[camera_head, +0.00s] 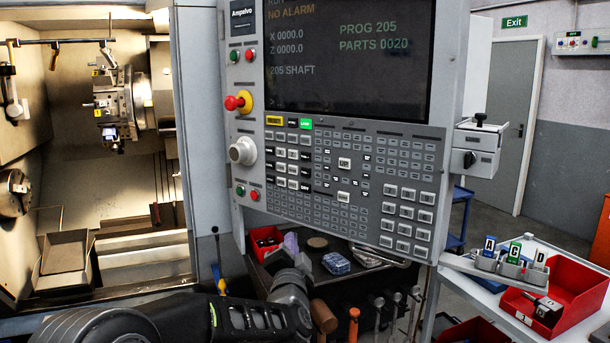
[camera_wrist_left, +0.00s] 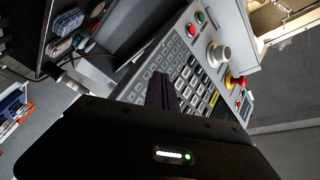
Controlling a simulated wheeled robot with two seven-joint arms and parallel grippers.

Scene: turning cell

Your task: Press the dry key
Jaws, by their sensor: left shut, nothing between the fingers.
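The control panel (camera_head: 345,180) of the lathe faces me, with rows of small white and black keys below its screen. A yellow key (camera_head: 274,120) and a lit green key (camera_head: 306,123) sit just under the screen. My left arm comes in low, below the panel. In the left wrist view my left gripper (camera_wrist_left: 161,92) has its dark fingers shut and empty, pointing at the key field (camera_wrist_left: 190,72). I cannot tell whether they touch it. My right gripper is not in view.
The red emergency stop (camera_head: 236,102) and a round knob (camera_head: 243,151) stick out at the panel's left edge. The open lathe (camera_head: 105,150) is at the left. Below the panel are a red bin (camera_head: 266,238) and hanging tools. A lettered holder and another red bin (camera_head: 570,288) are at the right.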

